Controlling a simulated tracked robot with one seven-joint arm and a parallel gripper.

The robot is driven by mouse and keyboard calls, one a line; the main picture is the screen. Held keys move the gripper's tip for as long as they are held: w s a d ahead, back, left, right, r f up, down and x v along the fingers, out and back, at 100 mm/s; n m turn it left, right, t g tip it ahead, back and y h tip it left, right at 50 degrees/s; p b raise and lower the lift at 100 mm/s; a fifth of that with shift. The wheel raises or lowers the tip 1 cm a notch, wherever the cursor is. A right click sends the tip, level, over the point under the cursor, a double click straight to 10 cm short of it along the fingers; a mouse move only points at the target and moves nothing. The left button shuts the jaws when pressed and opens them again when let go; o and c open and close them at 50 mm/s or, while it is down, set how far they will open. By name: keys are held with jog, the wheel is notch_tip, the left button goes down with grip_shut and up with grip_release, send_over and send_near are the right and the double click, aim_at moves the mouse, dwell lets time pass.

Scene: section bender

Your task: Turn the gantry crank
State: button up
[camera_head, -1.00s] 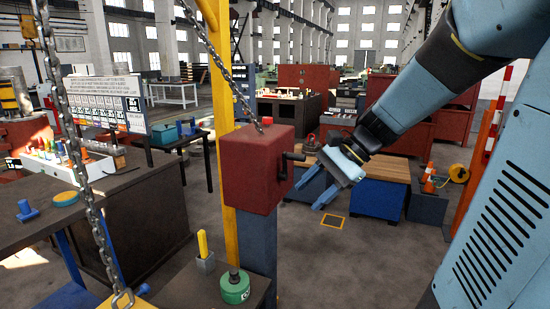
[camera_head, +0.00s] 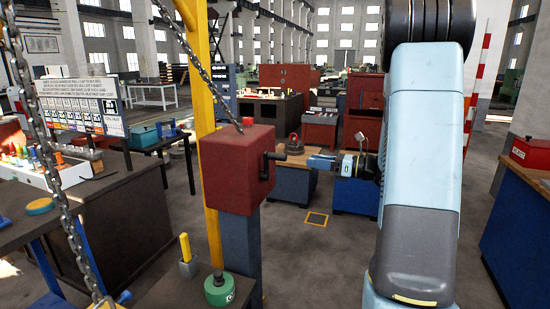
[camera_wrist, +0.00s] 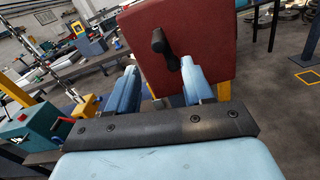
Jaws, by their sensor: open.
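The gantry crank (camera_head: 268,164) is a black handle on the right side of a dark red box (camera_head: 236,170). The box sits on a blue-grey post (camera_head: 243,250) and has a red knob on top. My gripper (camera_head: 312,162) is to the right of the crank, level with it and pointing at it, with a gap between them. In the wrist view the crank (camera_wrist: 160,45) shows ahead, above and between my two blue fingers (camera_wrist: 157,85). The fingers are apart with nothing between them. The red box (camera_wrist: 205,38) fills the upper middle there.
A chain (camera_head: 195,60) runs up from the box beside a yellow post (camera_head: 205,120). A green round weight (camera_head: 219,290) and a yellow-handled tool (camera_head: 185,248) stand on a low dark table below. A workbench with wooden top (camera_head: 295,157) is behind. Floor right of the post is clear.

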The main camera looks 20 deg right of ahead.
aim_at(268, 155)
jog(key=x, duration=1.3)
jog(key=shift+w+a, duration=0.15)
jog(key=shift+a, duration=0.1)
jog(key=shift+c, duration=0.5)
grip_shut()
jog(key=shift+a, duration=0.1)
